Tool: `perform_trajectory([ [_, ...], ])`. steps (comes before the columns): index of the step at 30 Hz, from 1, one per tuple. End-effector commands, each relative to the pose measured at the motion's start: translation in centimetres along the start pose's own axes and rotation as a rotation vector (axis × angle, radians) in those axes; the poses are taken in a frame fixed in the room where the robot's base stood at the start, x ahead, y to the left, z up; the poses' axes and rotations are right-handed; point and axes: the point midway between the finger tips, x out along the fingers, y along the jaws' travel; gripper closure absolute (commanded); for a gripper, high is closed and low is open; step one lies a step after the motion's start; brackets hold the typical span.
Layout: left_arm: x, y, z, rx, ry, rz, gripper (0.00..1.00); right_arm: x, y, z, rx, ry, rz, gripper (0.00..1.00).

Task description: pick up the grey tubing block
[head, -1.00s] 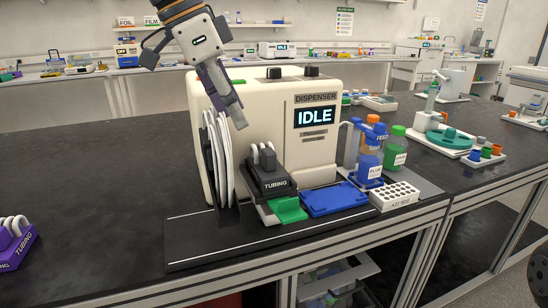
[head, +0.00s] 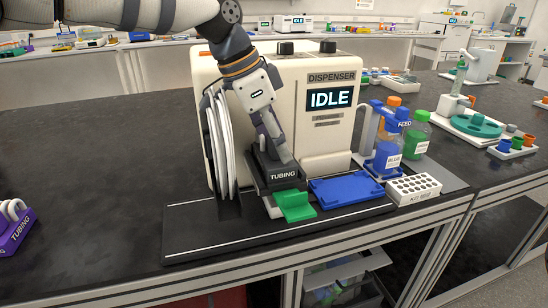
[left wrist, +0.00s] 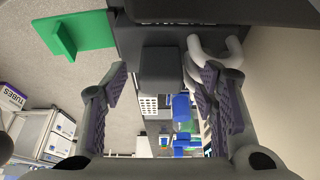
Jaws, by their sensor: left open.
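The dark grey tubing block (head: 283,176), labelled TUBING, sits at the front of the cream dispenser (head: 330,135), behind a green tab (head: 295,205). My left gripper (head: 277,153) reaches down over it from above and hides its upper part and loops. In the left wrist view, my left gripper (left wrist: 158,72) is open, with a finger on either side of a dark grey upright part (left wrist: 160,85) of the block. Gaps show beside this part, and white tube loops (left wrist: 222,55) stand near the right finger. My right gripper is out of view.
White tubing coils (head: 221,150) stand close left of my left gripper. A blue plate (head: 345,190), a white rack (head: 413,188) and bottles (head: 388,155) are to the right. A purple tubing block (head: 15,230) lies far left; the bench between is clear.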

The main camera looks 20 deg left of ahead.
Motion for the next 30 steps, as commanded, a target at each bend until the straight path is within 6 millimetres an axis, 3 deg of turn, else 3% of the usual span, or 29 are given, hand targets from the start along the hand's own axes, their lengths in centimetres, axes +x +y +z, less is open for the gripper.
perform_trajectory([
  [5,0.0,0.0,0.0,0.0,0.001,-0.001,0.47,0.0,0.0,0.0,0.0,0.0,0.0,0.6],
  [12,0.0,0.0,0.0,0.0,0.0,-0.001,1.0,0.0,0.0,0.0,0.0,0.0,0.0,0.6],
  [22,-0.6,-0.1,-0.3,0.0,0.001,-0.003,1.0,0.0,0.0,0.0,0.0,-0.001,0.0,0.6],
  [26,-3.2,-0.1,-1.4,0.003,0.003,-0.005,1.0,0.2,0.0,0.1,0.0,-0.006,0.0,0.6],
  [30,-6.9,3.4,-3.8,0.009,0.005,-0.011,1.0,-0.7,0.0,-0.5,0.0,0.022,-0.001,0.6],
])
